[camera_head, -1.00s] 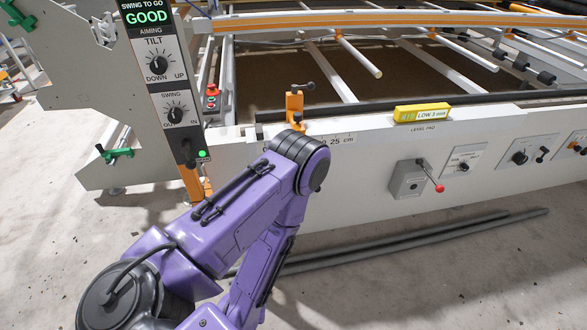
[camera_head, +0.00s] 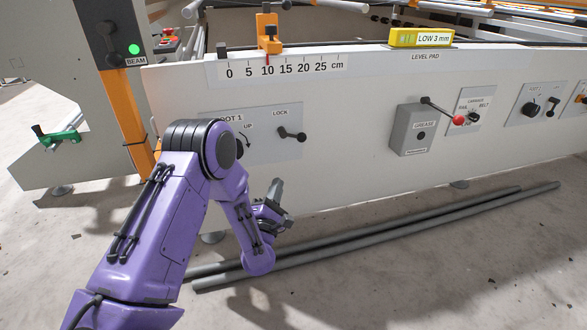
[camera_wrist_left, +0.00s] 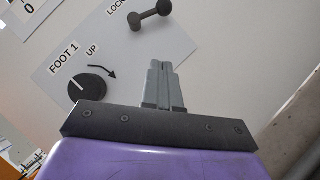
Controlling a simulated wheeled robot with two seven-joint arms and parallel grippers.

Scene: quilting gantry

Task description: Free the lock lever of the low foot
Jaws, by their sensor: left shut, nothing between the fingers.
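The lock lever (camera_head: 292,135) of the FOOT 1 plate (camera_head: 262,152) is a short black handle under the word LOCK on the white beam. It also shows at the top of the left wrist view (camera_wrist_left: 150,15). The FOOT 1 knob (camera_wrist_left: 86,84) is black, with an UP arrow beside it; in the head view my arm partly hides it. My left gripper (camera_head: 277,188) is shut and empty, below the lever and apart from it. In the left wrist view its grey fingers (camera_wrist_left: 161,66) point toward the panel, below the lever. The level pad (camera_head: 421,38) reads LOW 3 mm. My right gripper is not in view.
A grey grease box (camera_head: 413,130) with a red-tipped lever (camera_head: 457,120) sticks out right of the FOOT 1 plate. Another foot plate (camera_head: 537,103) is farther right. Long grey bars (camera_head: 380,236) lie on the floor below the beam. An orange slider (camera_head: 268,32) stands on the scale.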

